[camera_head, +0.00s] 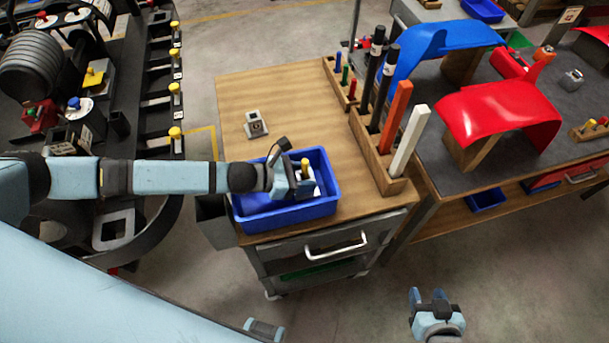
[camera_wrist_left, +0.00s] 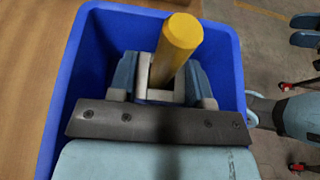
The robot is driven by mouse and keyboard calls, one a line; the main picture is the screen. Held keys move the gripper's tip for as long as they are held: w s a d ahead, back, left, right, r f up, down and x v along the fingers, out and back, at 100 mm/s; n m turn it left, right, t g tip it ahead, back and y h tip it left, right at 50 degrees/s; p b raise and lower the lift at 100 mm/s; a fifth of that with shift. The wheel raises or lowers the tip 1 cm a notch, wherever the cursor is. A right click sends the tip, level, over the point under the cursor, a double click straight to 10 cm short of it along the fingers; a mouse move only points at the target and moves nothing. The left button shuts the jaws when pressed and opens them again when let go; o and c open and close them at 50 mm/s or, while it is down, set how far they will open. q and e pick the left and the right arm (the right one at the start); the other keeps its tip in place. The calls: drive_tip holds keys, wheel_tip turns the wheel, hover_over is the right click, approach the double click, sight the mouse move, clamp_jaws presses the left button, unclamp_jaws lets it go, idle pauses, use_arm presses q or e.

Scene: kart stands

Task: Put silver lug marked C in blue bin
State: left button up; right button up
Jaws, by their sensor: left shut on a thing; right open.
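The blue bin (camera_head: 325,207) sits on the near part of a wooden cart top and fills much of the left wrist view (camera_wrist_left: 229,60). My left gripper (camera_head: 303,187) is inside or just over the bin, shut on a piece with a yellow peg (camera_head: 305,162). In the left wrist view the yellow peg (camera_wrist_left: 178,45) sticks up between the fingers (camera_wrist_left: 161,85). The piece's lower part is mostly hidden, and I see no letter on it. A small silver-grey block (camera_head: 256,123) stands on the cart top behind the bin; its mark is unreadable. My right gripper (camera_head: 428,297) is open and empty over the floor.
A wooden holder (camera_head: 368,153) with black, orange and white bars stands right of the bin. Behind it is a small rack (camera_head: 340,84). A grey bench (camera_head: 480,167) with red and blue curved panels is at right. The cart top's back left is mostly clear.

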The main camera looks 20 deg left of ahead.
use_arm(q)
drive_tip(key=shift+f+b, duration=0.3)
drive_tip(key=shift+f, duration=0.25)
drive_tip(key=o, duration=1.1)
drive_tip(key=shift+r+p, duration=0.3)
drive_tip(key=shift+r, duration=0.05)
drive_tip(key=b+v, duration=0.1)
drive_tip(key=v, duration=1.1)
drive_tip(key=shift+r+b, duration=0.3)
